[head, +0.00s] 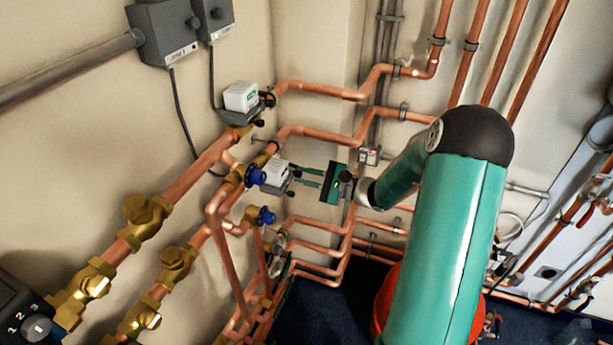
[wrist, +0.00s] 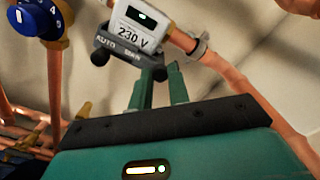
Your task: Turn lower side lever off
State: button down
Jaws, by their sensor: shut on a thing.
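The lower valve actuator, a white box on a dark base, sits on the lower copper pipe in the head view (head: 276,172). In the wrist view the actuator (wrist: 143,25) reads "230 V", with AUTO and MAN on its base. A small black lever knob (wrist: 160,74) sticks out at the MAN end of the base. My teal gripper (head: 298,176) reaches the actuator from the right. In the wrist view my gripper (wrist: 160,72) has its two fingertips shut on the lever knob, partly hiding it. A second black knob (wrist: 100,57) is at the AUTO end.
A similar upper actuator (head: 241,97) sits above on its own pipe. Blue knobs (head: 256,176) and (head: 266,216) stand close on the left. Copper pipes (head: 325,138) run above and below my gripper. Grey control boxes (head: 165,30) hang on the wall at upper left.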

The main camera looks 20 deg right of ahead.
jog(key=c, duration=1.3)
grip_release()
jog(key=v, duration=1.4)
